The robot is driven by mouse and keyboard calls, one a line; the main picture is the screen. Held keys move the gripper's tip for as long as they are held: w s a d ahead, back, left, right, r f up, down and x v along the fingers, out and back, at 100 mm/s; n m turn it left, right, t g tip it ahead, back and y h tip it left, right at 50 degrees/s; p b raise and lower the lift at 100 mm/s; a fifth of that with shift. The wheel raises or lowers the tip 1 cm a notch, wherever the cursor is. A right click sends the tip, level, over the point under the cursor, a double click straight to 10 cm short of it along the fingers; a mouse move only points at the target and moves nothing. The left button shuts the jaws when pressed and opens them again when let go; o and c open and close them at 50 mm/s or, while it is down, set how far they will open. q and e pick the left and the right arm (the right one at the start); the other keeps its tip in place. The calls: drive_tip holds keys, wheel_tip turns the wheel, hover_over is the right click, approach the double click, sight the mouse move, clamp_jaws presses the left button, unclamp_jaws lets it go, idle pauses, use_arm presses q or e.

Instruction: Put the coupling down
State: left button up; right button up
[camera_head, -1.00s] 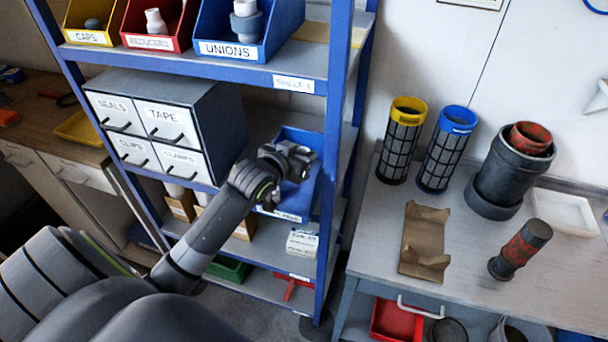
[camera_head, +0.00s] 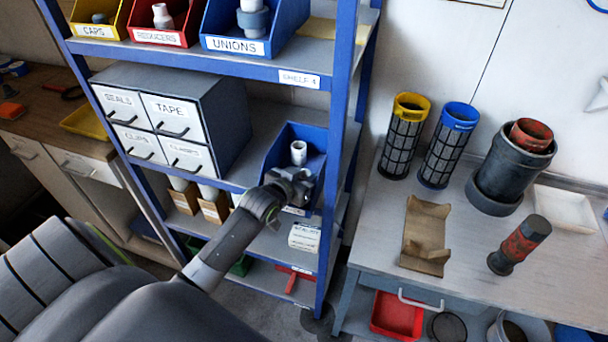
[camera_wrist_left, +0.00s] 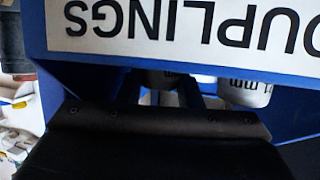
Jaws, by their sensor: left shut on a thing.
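My left gripper (camera_head: 293,183) is at the front of a blue bin (camera_head: 312,135) on the middle shelf. In the left wrist view the bin's label (camera_wrist_left: 190,28) is upside down and its visible letters read "OUPLINGS". The gripper's dark fingers (camera_wrist_left: 160,92) are shut on a coupling; only a pale bit of it (camera_wrist_left: 158,78) shows between them, behind the label's edge. A white coupling (camera_head: 298,152) stands upright in the bin beyond the gripper; I cannot tell whether it is the held one. Another white piece with print (camera_wrist_left: 248,92) shows beside the fingers. My right gripper is not in view.
A grey drawer cabinet (camera_head: 225,115) is left of the bin, and a blue shelf post (camera_head: 335,150) is close on its right. A white box (camera_head: 304,237) sits below. The bench at right holds filter cartridges (camera_head: 403,140) and a brown cradle (camera_head: 425,235).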

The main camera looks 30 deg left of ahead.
use_arm(q)
drive_tip(key=o, duration=0.7)
drive_tip(key=shift+f, duration=0.15)
drive_tip(key=shift+r, duration=0.25)
drive_tip(key=shift+s, duration=0.35)
drive_tip(key=b+v, duration=0.1)
drive_tip(key=v, duration=1)
drive_tip(key=shift+r, duration=0.15)
drive_tip(key=shift+s, duration=0.1)
